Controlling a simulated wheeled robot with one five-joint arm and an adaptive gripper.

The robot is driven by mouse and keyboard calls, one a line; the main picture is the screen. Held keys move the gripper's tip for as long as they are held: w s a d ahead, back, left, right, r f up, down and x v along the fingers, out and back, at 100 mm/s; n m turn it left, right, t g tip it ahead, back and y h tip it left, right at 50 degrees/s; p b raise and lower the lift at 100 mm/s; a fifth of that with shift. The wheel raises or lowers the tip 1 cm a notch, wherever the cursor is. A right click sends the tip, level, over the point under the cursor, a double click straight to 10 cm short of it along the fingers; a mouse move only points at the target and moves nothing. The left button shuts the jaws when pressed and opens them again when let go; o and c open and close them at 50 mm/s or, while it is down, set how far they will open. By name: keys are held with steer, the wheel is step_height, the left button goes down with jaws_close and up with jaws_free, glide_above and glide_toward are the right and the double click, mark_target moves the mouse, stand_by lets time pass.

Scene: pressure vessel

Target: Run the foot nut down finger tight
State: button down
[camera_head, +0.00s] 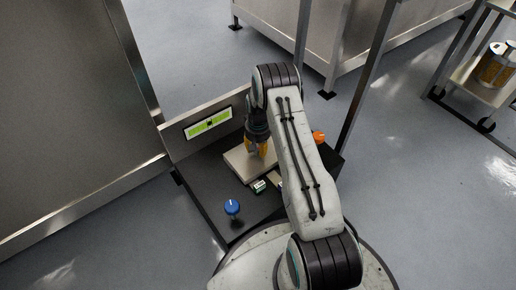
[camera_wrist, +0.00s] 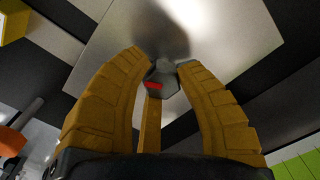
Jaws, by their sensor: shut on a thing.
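My gripper (camera_head: 262,149) reaches down onto a pale metal plate (camera_head: 237,162) in the head view. In the wrist view its yellow fingers (camera_wrist: 161,62) are closed around the foot nut (camera_wrist: 165,84), a small grey piece with a red mark on its side. The nut sits against the bright metal plate (camera_wrist: 225,28), between the fingertips. In the head view the nut is hidden by my fingers. How far down the nut sits cannot be told.
A blue knob (camera_head: 232,207) stands at the front left of the black base (camera_head: 208,181). A green display (camera_head: 208,123) is on the upright panel behind. An orange object (camera_head: 319,136) is partly behind my arm. A metal post (camera_head: 366,80) rises at right.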

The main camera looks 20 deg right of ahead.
steer(key=shift+s+a+f, duration=0.2)
steer(key=shift+s+f, duration=0.05)
steer(key=shift+s, duration=0.15)
steer(key=c, duration=0.9)
jaws_free()
steer(key=shift+w+r, duration=0.1)
steer(key=shift+w, duration=0.05)
steer(key=shift+w+r, duration=0.1)
steer(key=shift+r, duration=0.5)
step_height(320, 180, up, 11)
steer(key=shift+f, duration=0.1)
